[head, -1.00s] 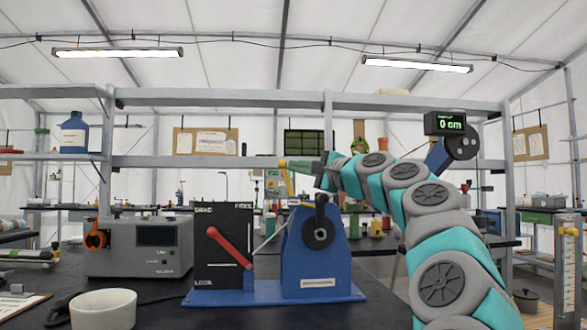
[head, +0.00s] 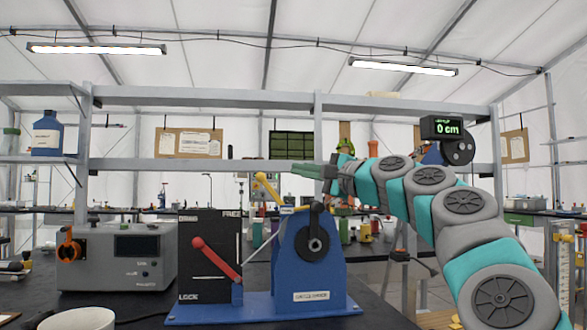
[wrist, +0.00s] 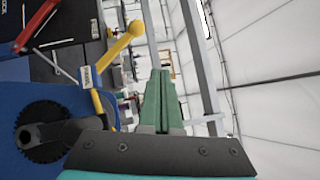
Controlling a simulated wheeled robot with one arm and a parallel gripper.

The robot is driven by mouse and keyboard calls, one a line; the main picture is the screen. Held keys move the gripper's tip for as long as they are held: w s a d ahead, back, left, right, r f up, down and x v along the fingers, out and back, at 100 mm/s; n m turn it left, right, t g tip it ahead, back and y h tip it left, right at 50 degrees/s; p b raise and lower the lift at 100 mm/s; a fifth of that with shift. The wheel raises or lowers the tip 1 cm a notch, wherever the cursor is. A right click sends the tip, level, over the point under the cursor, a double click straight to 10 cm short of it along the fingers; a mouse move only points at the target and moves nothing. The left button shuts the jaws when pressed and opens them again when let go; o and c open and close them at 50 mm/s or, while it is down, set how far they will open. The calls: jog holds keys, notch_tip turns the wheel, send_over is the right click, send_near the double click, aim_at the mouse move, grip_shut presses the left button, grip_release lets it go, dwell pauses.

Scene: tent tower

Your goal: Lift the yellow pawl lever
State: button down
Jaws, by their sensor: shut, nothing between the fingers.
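The yellow pawl lever (head: 266,187) has a round knob and leans up and left beside the top of the blue winch stand (head: 290,262). It also shows in the wrist view (wrist: 117,47), left of the fingers, with a small labelled plate near its lower part. My gripper (head: 296,170) is shut and empty, above and to the right of the knob. A gap shows between the fingers and the lever in both views. In the wrist view the green fingers (wrist: 161,76) lie together.
A black panel with a red lever (head: 215,257) stands left of the stand on the same blue base. A grey device (head: 85,270) and a white bowl (head: 82,318) are farther left. A display (head: 447,128) reads 0 cm. A shelf frame (head: 220,99) crosses behind.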

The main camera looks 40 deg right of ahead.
jog(key=s+d+r+b, duration=0.1)
jog(key=s, duration=0.9)
